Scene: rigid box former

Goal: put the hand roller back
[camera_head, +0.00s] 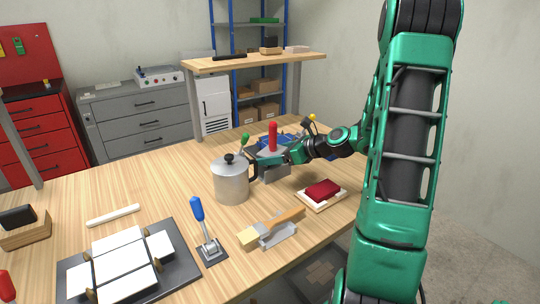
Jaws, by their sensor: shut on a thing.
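My gripper (268,158) is at the far right part of the bench, just right of the lidded metal pot (231,183). It is shut on a tool with an upright red handle (272,136), which I take to be the hand roller. The fingers cover part of this tool. A grey block (274,174) shows below the fingers; I cannot tell whether it belongs to the tool or stands under it. The tool's lower end is hidden.
A brush-like tool on a metal rest (278,237), a red pad in a wooden tray (312,200) and a blue-handled lever (198,210) stand nearer. Blue and small knobbed items crowd behind my gripper. A dark board with white panels (184,266) lies front left. The bench's left middle is mostly clear.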

